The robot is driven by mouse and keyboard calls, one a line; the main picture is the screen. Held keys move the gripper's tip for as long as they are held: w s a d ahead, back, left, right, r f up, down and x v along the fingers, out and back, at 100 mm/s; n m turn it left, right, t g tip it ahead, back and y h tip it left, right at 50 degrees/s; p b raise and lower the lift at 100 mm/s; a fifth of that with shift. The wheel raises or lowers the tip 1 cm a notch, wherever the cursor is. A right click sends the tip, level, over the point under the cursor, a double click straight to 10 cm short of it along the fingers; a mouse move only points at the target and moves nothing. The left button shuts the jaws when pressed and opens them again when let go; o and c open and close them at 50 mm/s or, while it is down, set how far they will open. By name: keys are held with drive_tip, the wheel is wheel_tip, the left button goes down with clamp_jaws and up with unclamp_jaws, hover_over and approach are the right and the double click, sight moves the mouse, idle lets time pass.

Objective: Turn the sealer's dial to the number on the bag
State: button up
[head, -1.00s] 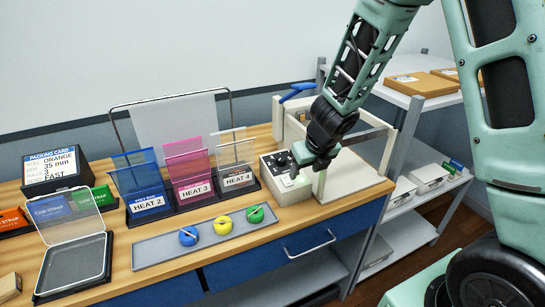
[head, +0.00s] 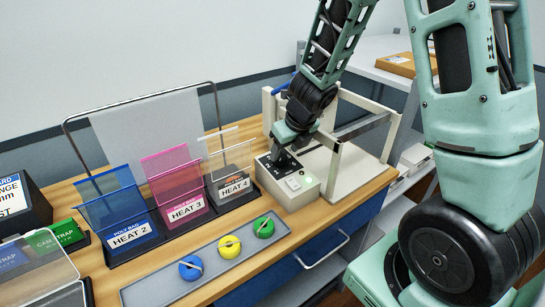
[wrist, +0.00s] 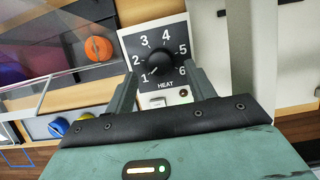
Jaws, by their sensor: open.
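The sealer's box (head: 305,190) stands on the bench, with a pale sloped top and a black dial. In the wrist view the dial (wrist: 158,60) sits on a plate numbered 1 to 6 and marked HEAT. Its white mark points lower left, by the 1. My gripper (wrist: 160,74) is open, its fingers on either side of the dial in that view; I cannot tell whether they touch it. In the head view my gripper (head: 281,158) covers the dial. Bags stand in holders: blue HEAT 2 (head: 107,203), pink HEAT 3 (head: 172,180), clear HEAT 4 (head: 228,164).
A white frame (head: 335,165) rises close behind the sealer. A grey tray (head: 205,272) with blue, yellow and green coils lies in front of the holders. An orange coil (wrist: 98,48) shows beside the sealer in the wrist view. A packing card (head: 13,195) stands at the left.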

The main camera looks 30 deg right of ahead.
sight(282, 157)
drive_tip(key=shift+b+x, duration=1.25)
drive_tip(key=shift+x, duration=0.4)
drive_tip(key=c, duration=1)
